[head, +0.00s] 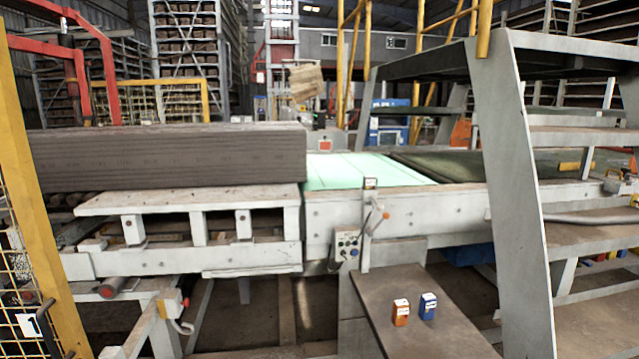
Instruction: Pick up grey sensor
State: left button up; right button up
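I cannot single out a grey sensor with certainty in the head view. A small orange box with a white top (401,312) and a small blue box with a white top (428,306) stand upright side by side on a brown tabletop (385,295) at lower centre. Neither of my grippers is in view.
A grey conveyor frame (420,210) crosses behind the tabletop, carrying a long brown clay block (170,158) at left. Metal stairs (515,190) stand close on the right. A yellow mesh fence (30,200) stands at far left. The tabletop's front part is clear.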

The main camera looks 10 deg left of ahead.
aim_at(369, 181)
jog(key=u, duration=0.3)
jog(key=i, duration=0.8)
jog(key=z, duration=0.55)
jog(key=i, duration=0.9)
jog(key=z, duration=0.9)
